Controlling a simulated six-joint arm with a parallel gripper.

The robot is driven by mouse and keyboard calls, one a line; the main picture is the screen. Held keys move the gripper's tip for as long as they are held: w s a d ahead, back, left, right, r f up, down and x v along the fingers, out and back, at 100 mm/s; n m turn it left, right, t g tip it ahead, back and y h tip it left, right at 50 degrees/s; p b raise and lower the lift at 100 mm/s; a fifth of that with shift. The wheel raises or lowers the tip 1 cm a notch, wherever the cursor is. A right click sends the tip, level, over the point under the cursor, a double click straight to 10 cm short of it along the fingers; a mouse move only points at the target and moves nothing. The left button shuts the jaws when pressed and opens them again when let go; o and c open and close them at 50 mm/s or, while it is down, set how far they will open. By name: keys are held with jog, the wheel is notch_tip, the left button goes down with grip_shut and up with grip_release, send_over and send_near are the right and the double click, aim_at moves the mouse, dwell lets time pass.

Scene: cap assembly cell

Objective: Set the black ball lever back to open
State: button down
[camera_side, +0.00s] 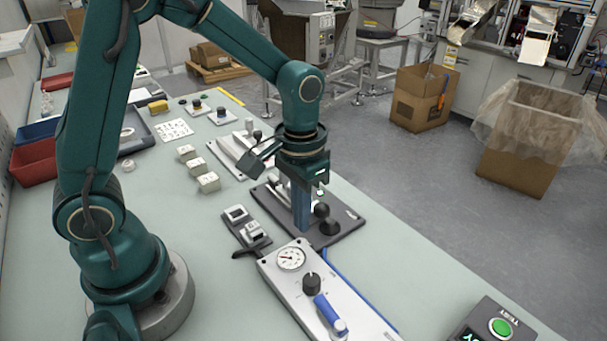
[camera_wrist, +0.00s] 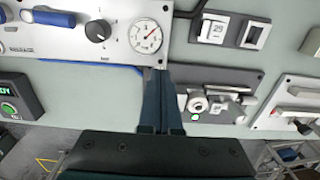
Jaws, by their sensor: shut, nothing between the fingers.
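The black ball lever (camera_side: 322,211) stands on a dark plate (camera_side: 348,225) in the side view, its ball on a short stem above a dark round base. My gripper (camera_side: 301,229) points down just left of the ball, with its blue fingers together and empty. I cannot tell whether the fingers touch the lever. In the wrist view the shut fingers (camera_wrist: 158,72) reach past the left end of the dark plate (camera_wrist: 235,76). Silver clamp parts (camera_wrist: 199,103) and a green light (camera_wrist: 195,117) show on that plate. The lever's ball is not distinguishable there, perhaps hidden by my gripper.
A grey panel with a gauge (camera_side: 291,258), black knob (camera_side: 311,284) and blue-handled lever (camera_side: 330,312) lies in front.

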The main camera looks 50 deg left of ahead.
aim_at(325, 204)
jog(key=shift+w, duration=0.1)
dwell(0.3)
jog(key=shift+w+r, duration=0.15)
jog(key=shift+w, duration=0.7)
jog(key=shift+w+r, duration=0.1)
jog(key=shift+w, duration=1.8)
